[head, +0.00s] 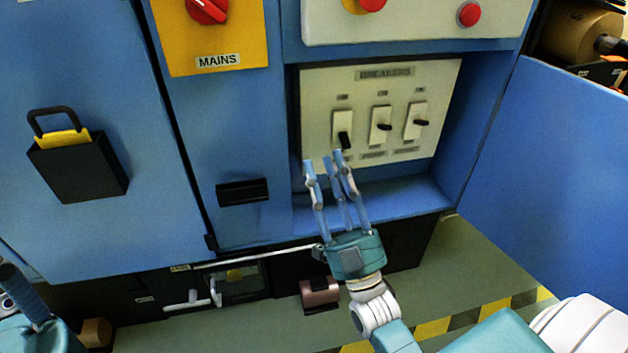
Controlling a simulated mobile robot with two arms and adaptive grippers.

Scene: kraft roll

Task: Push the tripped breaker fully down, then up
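The white breaker panel (450,85), labelled BREAKERS, sits in a recess of the blue cabinet and holds three breakers with dark levers. The left breaker's lever (345,141) sits lower in its slot than those of the middle breaker (384,126) and right breaker (421,122). My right gripper (326,162) reaches up from below, its blue fingers apart with nothing between them. Its fingertips are just below and left of the left lever; whether one touches it I cannot tell. My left gripper (22,300) is partly cut off at the lower left edge.
The open blue cabinet door (570,170) stands to the right of the recess. A red MAINS knob (207,8) on a yellow plate and a red button (469,14) are above. A black box with a handle (78,168) is on the left door.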

